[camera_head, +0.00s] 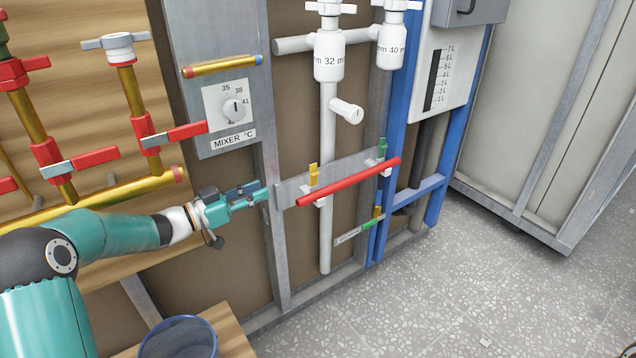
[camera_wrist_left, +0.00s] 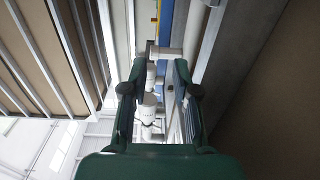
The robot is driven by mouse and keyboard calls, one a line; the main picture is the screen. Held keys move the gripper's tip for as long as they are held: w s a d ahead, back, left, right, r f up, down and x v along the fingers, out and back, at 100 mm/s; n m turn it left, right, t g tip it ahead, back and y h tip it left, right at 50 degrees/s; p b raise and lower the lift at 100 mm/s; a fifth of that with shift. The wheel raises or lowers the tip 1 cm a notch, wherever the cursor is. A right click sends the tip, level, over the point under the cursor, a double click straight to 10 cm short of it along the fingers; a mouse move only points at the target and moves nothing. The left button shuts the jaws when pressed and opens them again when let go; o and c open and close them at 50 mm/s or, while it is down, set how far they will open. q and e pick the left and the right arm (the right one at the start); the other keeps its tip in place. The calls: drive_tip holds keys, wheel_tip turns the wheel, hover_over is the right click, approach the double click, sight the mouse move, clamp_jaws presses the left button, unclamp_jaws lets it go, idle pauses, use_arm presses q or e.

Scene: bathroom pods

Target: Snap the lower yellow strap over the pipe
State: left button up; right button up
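A yellow tab (camera_head: 313,174) stands upright on a grey bracket plate (camera_head: 290,190), above the left white clip. A red pipe (camera_head: 350,183) lies across the front of this plate. A second, lower yellow piece (camera_head: 377,211) stands near the blue post, just above a short green pipe or strip (camera_head: 373,223). At this size I cannot tell how either yellow piece is fastened. My left gripper (camera_head: 262,192) points right, left of the plate and apart from both yellow pieces. The left wrist view shows its two fingers (camera_wrist_left: 160,88) spread with nothing between them. My right gripper is not in view.
A white vertical pipe (camera_head: 326,240) runs down behind the red one. A green tab (camera_head: 382,147) is at the red pipe's right end. A mixer dial panel (camera_head: 218,80) and red-handled valves (camera_head: 80,163) are left. A blue bin (camera_head: 180,330) stands below; speckled floor lies right.

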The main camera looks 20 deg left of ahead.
sight(313, 167)
use_arm(q)
drive_tip(key=shift+m, duration=0.4)
drive_tip(key=x, duration=1.1)
drive_tip(key=b+x, duration=0.1)
drive_tip(key=x, duration=0.4)
drive_tip(key=shift+d+r, duration=0.3)
